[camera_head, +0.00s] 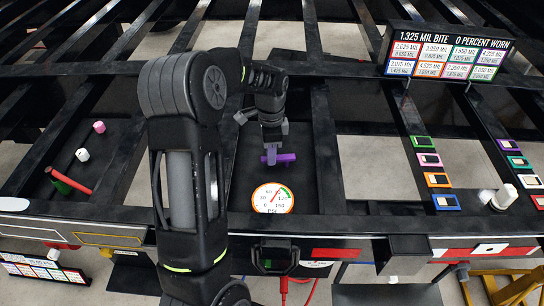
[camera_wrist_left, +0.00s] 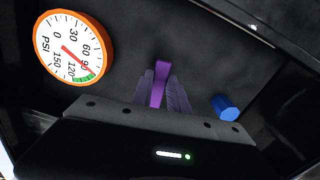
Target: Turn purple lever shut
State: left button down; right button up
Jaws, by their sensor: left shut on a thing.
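The purple lever (camera_head: 281,159) sits on the black panel behind the gauge in the head view. My left gripper (camera_head: 269,150) comes down on the lever from above, at its left part. In the left wrist view the purple lever (camera_wrist_left: 159,82) lies between the two ribbed fingers of my left gripper (camera_wrist_left: 162,92), which are shut on it. The lever's far end and mount are partly hidden by the gripper. My right gripper is not in view.
A round PSI gauge (camera_head: 272,198) with an orange rim stands in front of the lever. A blue cylinder (camera_wrist_left: 226,107) is beside the gripper in the wrist view. Black frame beams surround the panel. A sign (camera_head: 446,55) and coloured square frames (camera_head: 437,180) are at right.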

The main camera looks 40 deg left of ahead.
pick_arm(q)
jog(key=shift+w+a+m, duration=0.25)
jog(key=shift+w+m, duration=0.05)
jog(key=shift+m, duration=0.6)
jog(key=c, duration=1.3)
grip_release()
jog(key=shift+r+b, duration=0.35)
jog(key=shift+r, duration=3.55)
